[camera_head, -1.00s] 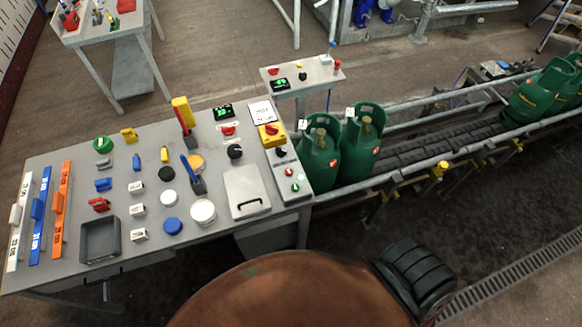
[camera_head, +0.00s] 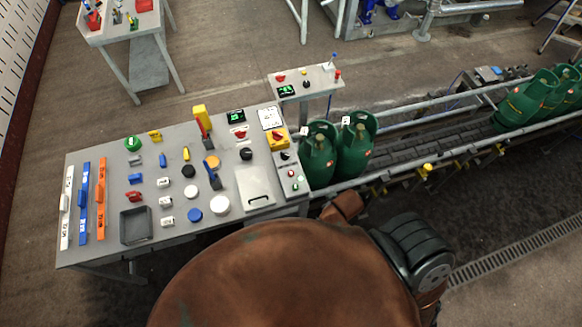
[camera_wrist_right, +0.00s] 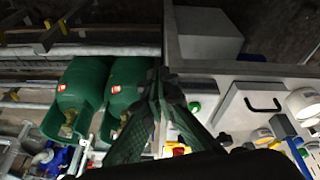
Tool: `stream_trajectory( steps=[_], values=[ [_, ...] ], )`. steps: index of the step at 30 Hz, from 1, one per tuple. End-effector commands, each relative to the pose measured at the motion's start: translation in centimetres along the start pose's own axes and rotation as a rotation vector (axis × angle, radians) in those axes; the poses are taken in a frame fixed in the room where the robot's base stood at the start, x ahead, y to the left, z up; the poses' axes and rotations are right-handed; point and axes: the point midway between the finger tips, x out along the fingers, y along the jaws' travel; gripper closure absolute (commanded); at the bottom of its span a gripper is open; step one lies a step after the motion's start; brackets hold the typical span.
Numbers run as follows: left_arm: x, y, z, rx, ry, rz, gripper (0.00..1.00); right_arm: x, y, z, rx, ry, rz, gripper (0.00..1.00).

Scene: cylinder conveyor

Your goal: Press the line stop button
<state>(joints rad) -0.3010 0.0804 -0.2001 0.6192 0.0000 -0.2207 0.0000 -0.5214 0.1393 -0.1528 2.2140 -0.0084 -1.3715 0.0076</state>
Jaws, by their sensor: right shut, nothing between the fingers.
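The control strip (camera_head: 290,162) runs along the right edge of the grey worktable. It carries a black knob and small red and green buttons (camera_head: 294,181); I cannot read which is the line stop. In the right wrist view my right gripper (camera_wrist_right: 164,76) is shut and empty, its dark fingers over or beside the table's right front corner. A green button (camera_wrist_right: 194,107) shows just right of the fingers, and the fingers hide part of the strip. A yellow box with a red switch (camera_head: 277,137) sits beyond the strip. My left gripper is not in view.
Green gas cylinders (camera_head: 319,155) stand on the conveyor (camera_head: 425,150) close to the right of the strip. A small stand (camera_head: 303,83) with more buttons is behind.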

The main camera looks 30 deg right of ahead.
Motion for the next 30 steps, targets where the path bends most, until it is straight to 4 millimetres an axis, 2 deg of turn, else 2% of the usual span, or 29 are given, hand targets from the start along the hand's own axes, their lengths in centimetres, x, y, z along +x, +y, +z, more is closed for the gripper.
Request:
stream_trajectory(
  steps=[1, 3, 7, 11, 15, 18, 21, 24, 30],
  values=[
    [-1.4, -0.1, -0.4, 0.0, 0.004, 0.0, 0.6, -2.4, 0.2, -1.6, -0.016, 0.021, 0.006, 1.0],
    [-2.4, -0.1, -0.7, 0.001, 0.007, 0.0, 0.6, -4.3, 0.3, -3.5, -0.045, 0.052, 0.015, 1.0],
    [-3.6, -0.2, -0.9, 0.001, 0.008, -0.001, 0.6, -5.5, -0.1, -8.2, -0.138, 0.134, 0.038, 1.0],
    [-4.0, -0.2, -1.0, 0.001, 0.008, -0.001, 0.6, -4.1, -0.9, -13.2, -0.265, 0.23, 0.068, 1.0],
    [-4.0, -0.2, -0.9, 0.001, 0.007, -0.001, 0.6, -1.3, -1.6, -18.2, -0.426, 0.333, 0.106, 1.0],
    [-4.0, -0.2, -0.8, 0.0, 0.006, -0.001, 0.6, 0.6, -1.7, -21.2, -0.54, 0.397, 0.131, 1.0],
    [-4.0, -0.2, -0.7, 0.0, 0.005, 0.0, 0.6, 1.8, -1.5, -22.9, -0.616, 0.437, 0.147, 1.0],
    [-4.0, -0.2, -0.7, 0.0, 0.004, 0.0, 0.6, 2.4, -1.4, -23.7, -0.651, 0.456, 0.151, 1.0],
    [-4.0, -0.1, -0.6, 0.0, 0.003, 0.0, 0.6, 2.5, -1.4, -23.8, -0.657, 0.459, 0.151, 1.0]
  ],
)
